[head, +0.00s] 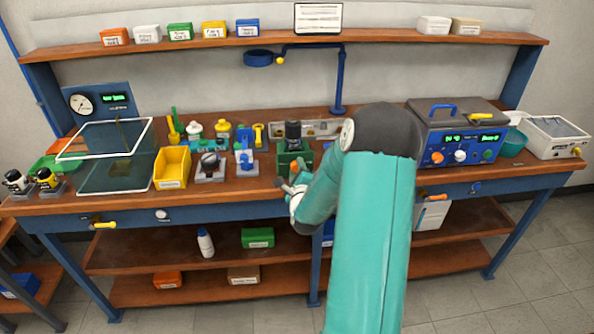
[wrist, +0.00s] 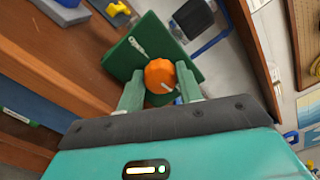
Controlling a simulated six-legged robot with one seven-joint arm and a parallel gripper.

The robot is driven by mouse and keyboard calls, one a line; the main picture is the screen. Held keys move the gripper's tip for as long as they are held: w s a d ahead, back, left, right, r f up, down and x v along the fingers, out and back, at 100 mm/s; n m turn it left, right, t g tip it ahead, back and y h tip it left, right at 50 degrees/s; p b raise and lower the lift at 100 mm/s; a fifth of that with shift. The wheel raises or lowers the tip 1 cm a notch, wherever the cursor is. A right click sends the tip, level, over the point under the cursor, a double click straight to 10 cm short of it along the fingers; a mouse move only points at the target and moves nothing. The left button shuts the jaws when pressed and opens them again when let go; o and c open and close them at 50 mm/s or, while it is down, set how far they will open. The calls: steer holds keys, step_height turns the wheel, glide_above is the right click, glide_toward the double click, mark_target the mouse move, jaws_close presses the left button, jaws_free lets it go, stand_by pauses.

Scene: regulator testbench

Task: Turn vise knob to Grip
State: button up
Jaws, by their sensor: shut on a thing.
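The vise knob (wrist: 160,74) is orange and round with a pale pointer mark, in the wrist view. It is on the front of the green vise (wrist: 122,58), which also shows in the head view (head: 290,158) at the middle of the bench. My gripper (wrist: 157,92) is shut on the knob, with one green finger on each side of it. A pale mark is on the green face beside the knob; I cannot read it.
On the workbench (head: 250,197), a yellow bin (head: 172,167) and small fixtures stand left of the vise. A grey and blue powered unit (head: 458,135) stands to the right. The bench's front edge is close to my gripper. A shelf (head: 390,37) with small boxes runs above.

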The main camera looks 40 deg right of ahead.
steer(key=shift+m, duration=0.5)
steer(key=o, duration=1)
